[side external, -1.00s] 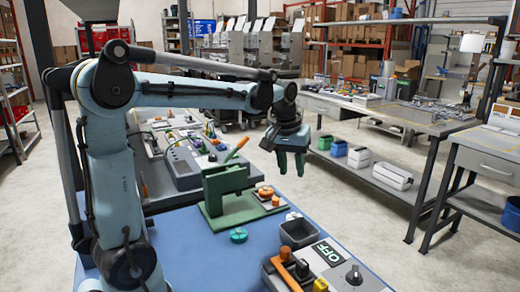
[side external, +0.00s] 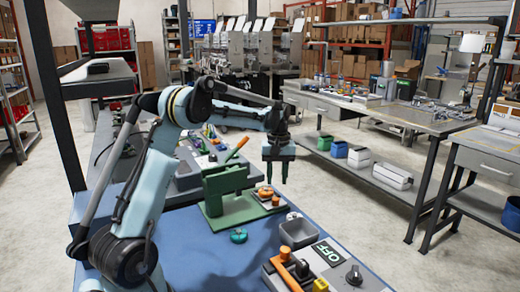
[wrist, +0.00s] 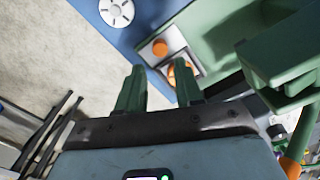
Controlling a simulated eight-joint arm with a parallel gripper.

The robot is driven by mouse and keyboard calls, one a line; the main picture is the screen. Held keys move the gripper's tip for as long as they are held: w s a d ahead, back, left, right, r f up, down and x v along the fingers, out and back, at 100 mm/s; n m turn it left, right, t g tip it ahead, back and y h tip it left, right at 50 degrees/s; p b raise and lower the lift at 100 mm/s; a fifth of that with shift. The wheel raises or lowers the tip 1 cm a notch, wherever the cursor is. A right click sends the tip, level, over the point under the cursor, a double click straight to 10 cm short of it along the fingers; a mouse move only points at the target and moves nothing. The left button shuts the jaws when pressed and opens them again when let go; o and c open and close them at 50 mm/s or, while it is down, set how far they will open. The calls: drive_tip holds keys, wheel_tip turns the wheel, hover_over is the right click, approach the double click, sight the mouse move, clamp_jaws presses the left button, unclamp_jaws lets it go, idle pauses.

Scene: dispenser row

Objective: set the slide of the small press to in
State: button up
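The small green press (side external: 228,186) stands on the blue table, its orange-tipped lever (side external: 237,148) slanting up. On its right side is a small plate with orange parts (side external: 266,193). In the wrist view, the plate (wrist: 194,57) carries a round orange knob (wrist: 160,47) and a second orange part (wrist: 180,70), partly hidden behind one finger. I cannot tell which is the slide or how it is set. My gripper (side external: 277,178) points down above the plate. It is open and empty; the wrist view shows its two green fingers apart (wrist: 160,80).
A grey open bin (side external: 298,233) and a teal round knob (side external: 239,236) are on the table near the press. The press body (wrist: 285,65) rises close to the right of my fingers.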

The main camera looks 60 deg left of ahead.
sight(276, 199)
wheel_tip(276, 199, down, 7)
drive_tip(key=shift+s+f, duration=0.1)
drive_tip(key=shift+c, duration=0.2)
clamp_jaws()
idle(0.3)
